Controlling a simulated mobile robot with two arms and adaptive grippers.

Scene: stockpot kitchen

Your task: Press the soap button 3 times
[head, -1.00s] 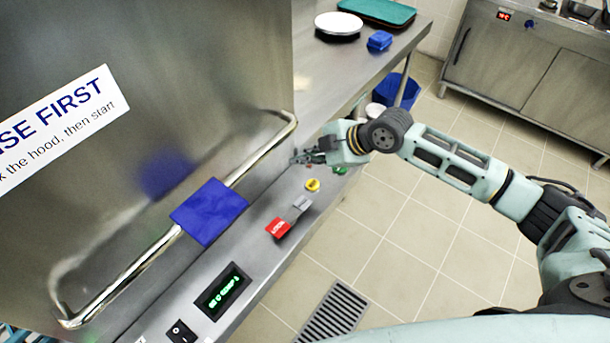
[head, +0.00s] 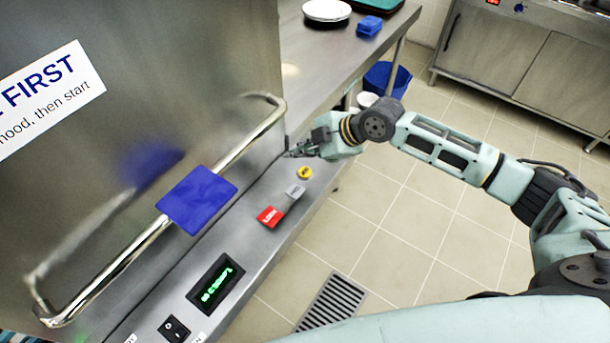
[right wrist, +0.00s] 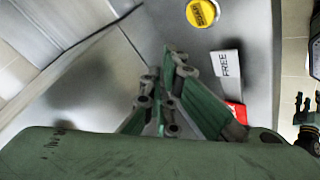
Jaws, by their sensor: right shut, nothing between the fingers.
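A round yellow button (head: 305,173) sits on the steel control panel (head: 250,245) in front of the hood. It also shows at the top of the right wrist view (right wrist: 201,13), with dark lettering I cannot read clearly. I cannot tell whether it is the soap button. My right gripper (head: 291,154) is shut and empty, just beyond the yellow button at the panel's far end, close to the hood side. In the right wrist view its fingers (right wrist: 168,60) are together, apart from the yellow button.
A grey FREE plate (head: 294,191) and a red LOCK plate (head: 269,216) are nearer along the panel, then a green display (head: 215,284) and a black switch (head: 174,329). The hood's metal handle (head: 100,275) carries a blue pad (head: 198,199). Floor right of the panel is clear.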

